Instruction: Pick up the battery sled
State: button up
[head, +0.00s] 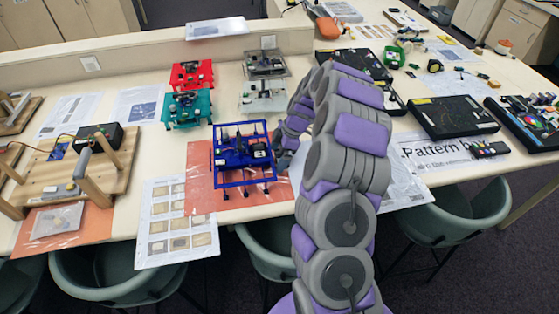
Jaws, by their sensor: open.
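A blue open frame on legs (232,178), carrying dark electronics, stands on an orange sheet near the table's front edge. It looks like the battery sled, though similar frames stand behind it and no label can be read. My gripper (283,158) is at the right side of the blue frame, low over the table. It is open, with nothing seen in it. The gripper is small and partly hidden by my arm, so I cannot tell whether it touches the frame.
Red (191,73), teal (187,109), dark (265,63) and white (262,96) frames stand behind. A wooden rig (60,175) is at left. Black cases with electronics (453,116) are at right. Green chairs (118,275) line the front edge. Printed sheets (177,222) lie around the blue frame.

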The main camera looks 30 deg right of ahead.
jog(key=shift+a+f, duration=0.1)
jog(key=shift+f, duration=0.35)
jog(key=shift+d, duration=0.6)
jog(key=shift+c, duration=1.2)
jog(key=shift+a, duration=0.35)
jog(key=c, duration=0.7)
jog(key=shift+o, duration=0.2)
jog(key=shift+d+r, duration=0.1)
jog(key=shift+d, duration=0.05)
jog(key=shift+r, duration=0.2)
notch_tip(320, 180, up, 3)
jog(key=shift+w+f+p, duration=0.1)
jog(key=shift+f+p, duration=0.05)
jog(key=shift+p, duration=0.4)
jog(key=shift+s+r, duration=0.25)
jog(key=s, duration=0.5)
jog(key=s+r+p, duration=0.1)
jog(key=s, duration=0.4)
jog(key=s+p, duration=0.1)
jog(key=s, duration=0.4)
jog(key=shift+s+a+r, duration=0.15)
jog(key=shift+s+a, duration=0.05)
jog(key=shift+s, duration=0.1)
